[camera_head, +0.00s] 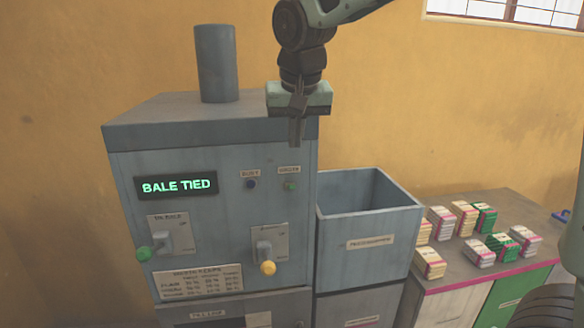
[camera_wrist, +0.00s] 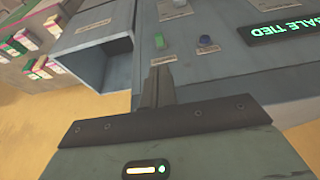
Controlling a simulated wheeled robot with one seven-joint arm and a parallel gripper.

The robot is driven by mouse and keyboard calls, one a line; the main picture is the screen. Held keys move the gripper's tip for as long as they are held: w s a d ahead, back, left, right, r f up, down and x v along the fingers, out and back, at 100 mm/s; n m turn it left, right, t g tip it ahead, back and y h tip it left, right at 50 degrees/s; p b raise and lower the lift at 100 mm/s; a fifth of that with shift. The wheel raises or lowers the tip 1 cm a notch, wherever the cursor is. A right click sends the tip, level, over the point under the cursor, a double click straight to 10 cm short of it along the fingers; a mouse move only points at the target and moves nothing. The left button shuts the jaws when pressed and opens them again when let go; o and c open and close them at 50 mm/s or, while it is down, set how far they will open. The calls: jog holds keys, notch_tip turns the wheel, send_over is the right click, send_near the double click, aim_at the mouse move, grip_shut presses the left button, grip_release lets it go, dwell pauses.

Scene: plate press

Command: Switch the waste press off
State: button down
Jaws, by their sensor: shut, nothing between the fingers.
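The waste press (camera_head: 210,140) is a grey-blue cabinet with a lit display (camera_head: 176,185) reading BALE TIED. Below it sit a lever with a green knob (camera_head: 144,254) and, to the right, a lever with a yellow knob (camera_head: 268,267). Both knobs hang low on their plates. My gripper (camera_head: 296,140) is shut and empty, pointing down before the upper right of the panel.
An open grey bin (camera_head: 367,240) stands right of the press. Further right, a table (camera_head: 455,268) carries several small striped bales (camera_head: 480,252). A printed notice (camera_head: 198,282) is under the green-knob lever. A cylinder (camera_head: 216,62) rises from the press top.

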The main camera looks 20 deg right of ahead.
aim_at(292, 172)
jog(key=shift+f, duration=0.1)
jog(key=p+x, duration=0.2)
jog(key=x, duration=0.8)
jog(key=shift+p, duration=0.4)
jog(key=shift+a+f+b, duration=0.1)
jog(key=shift+b, duration=0.4)
jog(key=shift+b, duration=0.3)
